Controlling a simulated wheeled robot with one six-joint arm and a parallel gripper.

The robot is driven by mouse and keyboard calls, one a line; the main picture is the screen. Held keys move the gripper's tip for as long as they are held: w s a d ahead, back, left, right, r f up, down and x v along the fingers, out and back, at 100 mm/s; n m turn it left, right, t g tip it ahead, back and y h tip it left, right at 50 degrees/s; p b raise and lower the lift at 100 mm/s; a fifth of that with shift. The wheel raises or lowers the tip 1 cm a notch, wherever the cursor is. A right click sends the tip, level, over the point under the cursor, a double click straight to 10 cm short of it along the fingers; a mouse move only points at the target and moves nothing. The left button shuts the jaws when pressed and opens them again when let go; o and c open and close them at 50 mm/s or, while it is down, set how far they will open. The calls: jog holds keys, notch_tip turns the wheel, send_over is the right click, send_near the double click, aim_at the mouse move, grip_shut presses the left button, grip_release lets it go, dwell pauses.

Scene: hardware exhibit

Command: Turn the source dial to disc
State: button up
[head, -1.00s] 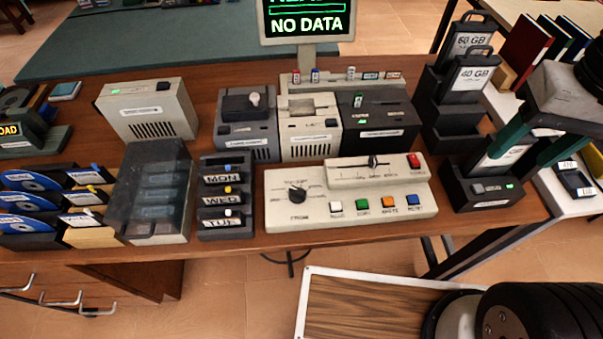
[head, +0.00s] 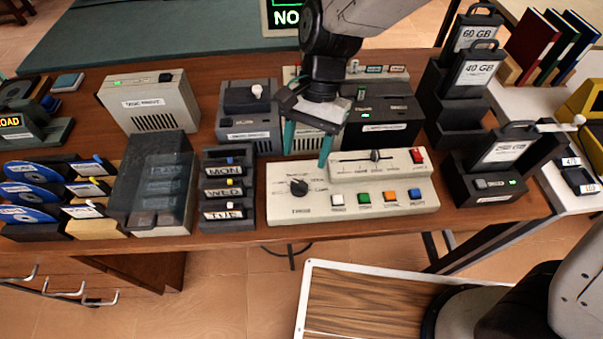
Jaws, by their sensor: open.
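The source dial is a black round knob (head: 298,187) on the left part of a cream control panel (head: 290,207), with small printed labels around it. The labels are too small to read surely. My gripper (head: 307,156) points down, with two teal fingers parted and nothing between them. In the picture its fingertips lie just above the dial, one to each side, the right one lower. They appear apart from the knob. The panel also carries a black slider knob (head: 375,155) and a red switch (head: 417,156).
White, green, orange and blue buttons (head: 364,198) line the panel's front. Behind stand a grey drive (head: 262,135) and a black drive (head: 400,130). A disk dock (head: 490,186) is at right, small MON, WED, TUE racks (head: 229,212) at left. A screen (head: 283,17) is partly hidden by my arm.

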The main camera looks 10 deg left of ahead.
aim_at(300, 182)
jog(key=x, duration=0.7)
jog(key=shift+d, duration=0.1)
jog(key=c, duration=1)
